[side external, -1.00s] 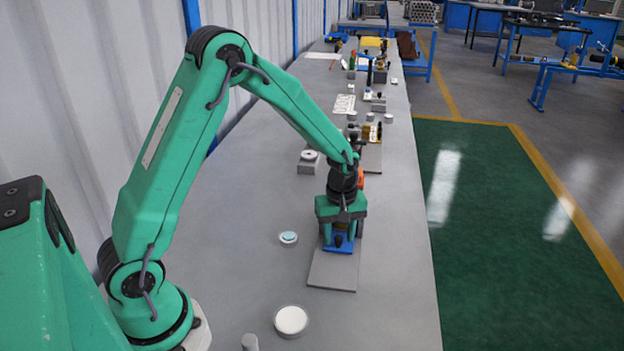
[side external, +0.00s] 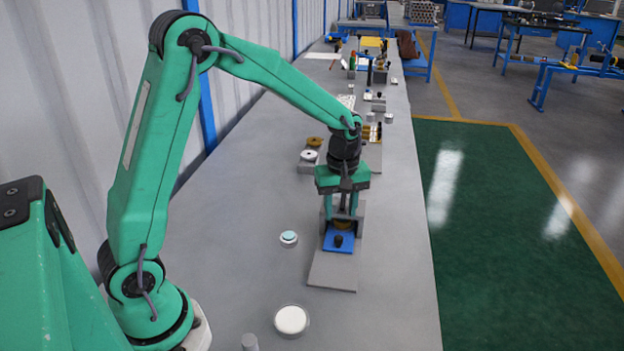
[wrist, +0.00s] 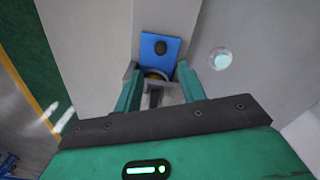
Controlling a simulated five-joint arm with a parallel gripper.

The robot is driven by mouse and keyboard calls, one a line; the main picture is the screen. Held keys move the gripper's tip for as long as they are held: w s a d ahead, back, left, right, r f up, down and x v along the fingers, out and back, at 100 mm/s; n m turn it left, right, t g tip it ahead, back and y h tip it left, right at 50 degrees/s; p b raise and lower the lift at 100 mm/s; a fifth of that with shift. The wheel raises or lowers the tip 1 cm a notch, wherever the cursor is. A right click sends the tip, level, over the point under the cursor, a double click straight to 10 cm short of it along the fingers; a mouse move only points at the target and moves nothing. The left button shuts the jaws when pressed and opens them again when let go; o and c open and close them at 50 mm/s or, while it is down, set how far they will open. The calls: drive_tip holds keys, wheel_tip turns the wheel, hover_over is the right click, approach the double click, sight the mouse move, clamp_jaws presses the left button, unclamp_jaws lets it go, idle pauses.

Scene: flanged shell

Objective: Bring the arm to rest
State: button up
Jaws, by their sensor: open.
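My gripper (side external: 342,214) hangs over the grey plate (side external: 332,275) on the bench, above the far part of a blue block (side external: 337,240). Its fingers point down and stand apart. In the wrist view my gripper (wrist: 158,82) shows its two fingers on either side of a brass-coloured round part and a grey piece, which lie below and between them. The blue block (wrist: 161,60) carries a dark knob (wrist: 160,47) and extends past the fingertips. Whether the fingers touch anything is hard to tell.
A round piece with a teal top (side external: 289,238) lies left of the plate. A white-topped round disc (side external: 291,320) is nearer the front. A grey block with a white disc (side external: 309,160) stands farther back, with several fixtures beyond.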

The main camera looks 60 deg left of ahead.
idle(0.3)
drive_tip(key=shift+s+r, duration=0.2)
drive_tip(key=shift+r, duration=0.3)
drive_tip(key=s+d+r+m+t, duration=0.1)
drive_tip(key=s+r+m+t, duration=0.1)
drive_tip(key=s+r+m, duration=0.4)
drive_tip(key=s+d+r+m+t, duration=0.1)
drive_tip(key=s+r+m+t, duration=0.2)
drive_tip(key=s+r+m, duration=0.4)
drive_tip(key=s, duration=0.7)
drive_tip(key=shift+s+d+r+m+t, duration=0.15)
drive_tip(key=shift+s+r+m+t, duration=0.05)
drive_tip(key=shift+m+t, duration=0.1)
